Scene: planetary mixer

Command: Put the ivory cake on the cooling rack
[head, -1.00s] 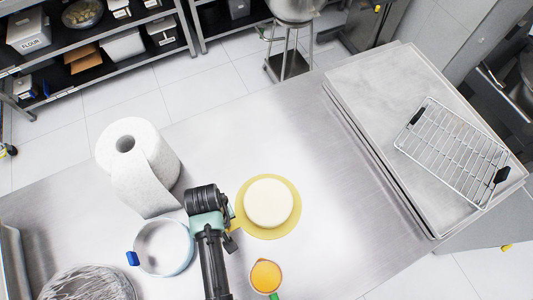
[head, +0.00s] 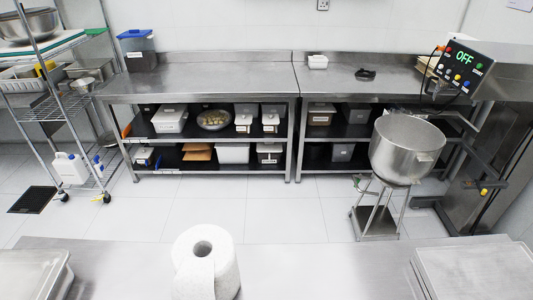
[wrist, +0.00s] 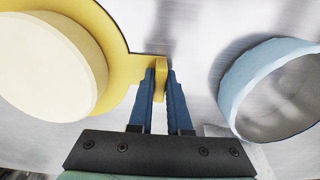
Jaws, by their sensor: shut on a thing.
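The ivory cake (wrist: 45,65) sits on a round yellow board (wrist: 116,50) at the left of the wrist view. My gripper (wrist: 160,80) has its blue fingers shut on the yellow handle tab of this board, to the right of the cake. I cannot tell whether the board is lifted off the table. The cake, board and gripper are outside the head view now. The cooling rack is in neither current view; a second ago it lay on the stacked trays at the right.
A light-blue-rimmed round pan (wrist: 265,95) stands close to the right of my gripper. In the head view, a paper towel roll (head: 206,265) stands on the steel table, stacked trays (head: 478,272) lie at right, and a mixer bowl (head: 405,150) stands beyond.

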